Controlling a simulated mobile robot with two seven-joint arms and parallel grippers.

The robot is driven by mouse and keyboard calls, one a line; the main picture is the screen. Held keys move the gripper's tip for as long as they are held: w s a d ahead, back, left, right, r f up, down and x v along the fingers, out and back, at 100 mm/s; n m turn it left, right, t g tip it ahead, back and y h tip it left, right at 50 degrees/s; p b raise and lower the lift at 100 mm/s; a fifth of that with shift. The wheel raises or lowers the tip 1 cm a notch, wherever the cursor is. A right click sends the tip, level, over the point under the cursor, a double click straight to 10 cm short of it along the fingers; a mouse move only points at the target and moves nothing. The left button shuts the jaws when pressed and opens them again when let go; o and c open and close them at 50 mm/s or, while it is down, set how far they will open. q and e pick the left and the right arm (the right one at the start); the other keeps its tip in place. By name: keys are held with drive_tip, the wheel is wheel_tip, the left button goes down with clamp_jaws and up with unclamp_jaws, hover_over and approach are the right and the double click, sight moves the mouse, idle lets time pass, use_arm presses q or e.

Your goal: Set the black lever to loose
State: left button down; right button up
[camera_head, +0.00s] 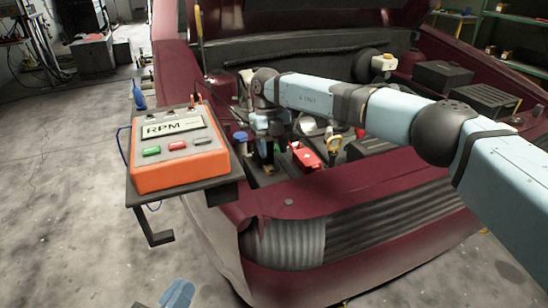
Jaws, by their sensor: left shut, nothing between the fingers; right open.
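My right arm reaches in from the right over the engine bay. Its gripper (264,158) points down into the front left of the bay, is open, and sits left of a red part (305,155). I cannot make out the black lever for certain among the dark parts around the fingers. Whether the fingers touch anything there is hidden. A light-blue piece of my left gripper (176,295) shows at the bottom edge, over the floor and well apart from the car. It is shut and empty.
An orange RPM box (180,150) with green, red and grey buttons sits on a dark shelf (215,188) left of my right gripper. The dark red car front (340,195) borders the bay. Bare floor lies at left.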

use_arm(q)
drive_tip(key=f, duration=0.1)
drive_tip(key=a+f+g+y+p, duration=0.1)
drive_tip(key=f, duration=0.1)
drive_tip(key=f+g, duration=0.1)
drive_tip(key=f, duration=0.1)
drive_tip(key=shift+s+a+f+y+p, duration=0.15)
drive_tip(key=shift+a+y+p, duration=0.1)
drive_tip(key=shift+y+p, duration=0.15)
use_arm(e)
drive_tip(key=v, duration=0.9)
drive_tip(key=shift+r, duration=0.15)
